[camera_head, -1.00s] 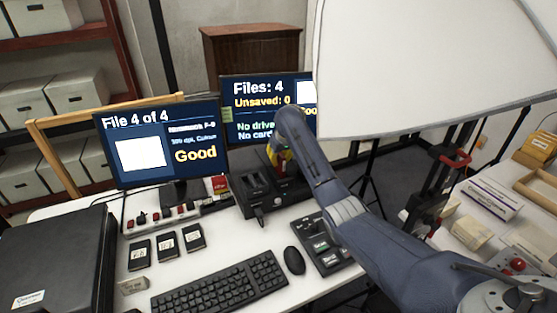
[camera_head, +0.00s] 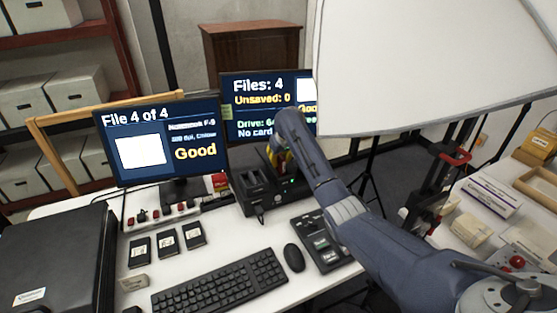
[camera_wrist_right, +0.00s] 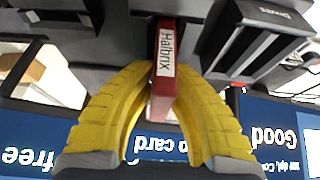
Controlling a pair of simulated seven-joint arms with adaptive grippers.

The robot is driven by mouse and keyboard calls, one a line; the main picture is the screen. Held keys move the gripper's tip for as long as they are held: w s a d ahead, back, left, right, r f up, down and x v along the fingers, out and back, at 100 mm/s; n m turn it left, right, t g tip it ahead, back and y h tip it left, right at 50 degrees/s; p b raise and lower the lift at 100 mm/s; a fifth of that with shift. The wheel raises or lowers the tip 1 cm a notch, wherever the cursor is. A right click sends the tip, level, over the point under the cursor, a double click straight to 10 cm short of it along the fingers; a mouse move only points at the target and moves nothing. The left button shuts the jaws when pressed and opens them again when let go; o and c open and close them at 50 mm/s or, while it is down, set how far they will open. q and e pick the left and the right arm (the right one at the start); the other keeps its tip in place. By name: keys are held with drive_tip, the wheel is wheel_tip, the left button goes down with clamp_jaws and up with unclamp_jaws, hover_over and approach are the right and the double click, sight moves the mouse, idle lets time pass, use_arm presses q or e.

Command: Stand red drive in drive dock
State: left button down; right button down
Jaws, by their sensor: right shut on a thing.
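The red drive (camera_wrist_right: 163,80), labelled "Halbrix", is between the yellow fingers of my right gripper (camera_wrist_right: 163,68) in the right wrist view. The gripper is shut on it. The drive's far end meets the black drive dock (camera_wrist_right: 200,18), and it appears seated in a slot; the exact depth is hidden. In the head view the dock (camera_head: 252,201) stands in front of the monitors, and my right gripper (camera_head: 274,160) is over its right part, largely hidden by my arm. My left gripper is not in view.
The right monitor (camera_head: 262,90) reads "Drive: 64..." and "No card". A keyboard (camera_head: 220,283), mouse (camera_head: 294,258) and control pad (camera_head: 322,243) lie in front. Several black labelled drives (camera_head: 167,240) lie at left, by a power strip (camera_head: 160,216). A white panel (camera_head: 420,65) hangs at upper right.

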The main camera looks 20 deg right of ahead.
sight(280, 155)
drive_tip(key=shift+f, duration=0.1)
drive_tip(key=c, duration=1.4)
unclamp_jaws()
drive_tip(key=shift+v, duration=3.75)
